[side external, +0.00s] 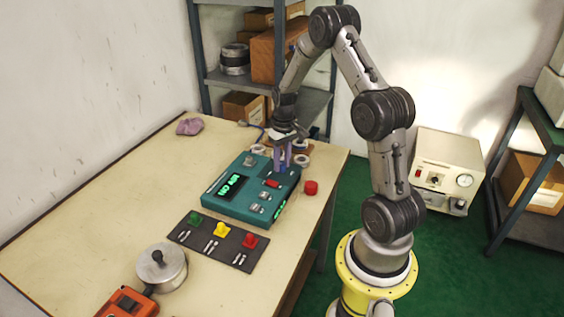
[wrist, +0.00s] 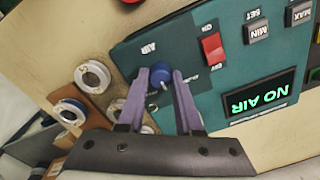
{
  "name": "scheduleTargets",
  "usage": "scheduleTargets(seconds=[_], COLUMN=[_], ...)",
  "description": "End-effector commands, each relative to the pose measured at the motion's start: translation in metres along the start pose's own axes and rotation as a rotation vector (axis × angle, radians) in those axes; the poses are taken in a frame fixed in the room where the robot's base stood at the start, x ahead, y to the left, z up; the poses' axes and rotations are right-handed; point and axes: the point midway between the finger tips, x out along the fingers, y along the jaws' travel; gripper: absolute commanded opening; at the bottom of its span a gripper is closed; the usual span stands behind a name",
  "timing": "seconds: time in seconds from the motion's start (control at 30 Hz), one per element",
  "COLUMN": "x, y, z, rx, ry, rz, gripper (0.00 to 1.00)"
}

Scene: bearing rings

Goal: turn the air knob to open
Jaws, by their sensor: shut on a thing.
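The air knob (wrist: 160,77) is blue with a pale pointer mark, on the teal control box (side external: 228,205), beside the printed word AIR. My gripper (wrist: 165,78) has its two purple fingers on either side of the knob, shut on it. In the side view my gripper (side external: 283,166) points down at the far end of the box, and its fingers hide the knob. The green display (wrist: 259,103) reads NO AIR, upside down in the wrist view. The print at the knob's right is partly covered by a finger.
A red rocker switch (wrist: 212,47) and a MIN button (wrist: 258,33) sit near the knob. White rings (wrist: 92,75) lie beside the box. A dark panel (side external: 218,241) with coloured knobs and a round pot (side external: 161,268) stand nearer.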

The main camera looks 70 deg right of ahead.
Motion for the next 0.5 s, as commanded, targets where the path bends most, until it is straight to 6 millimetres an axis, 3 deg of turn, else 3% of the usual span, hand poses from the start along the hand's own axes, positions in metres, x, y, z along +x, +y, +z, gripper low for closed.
scheduleTargets(seconds=[0.5], x=[-0.0015], y=[-0.0001], z=[0.0], rx=[0.485], ry=[0.018], rz=[-0.001], gripper=[0.0])
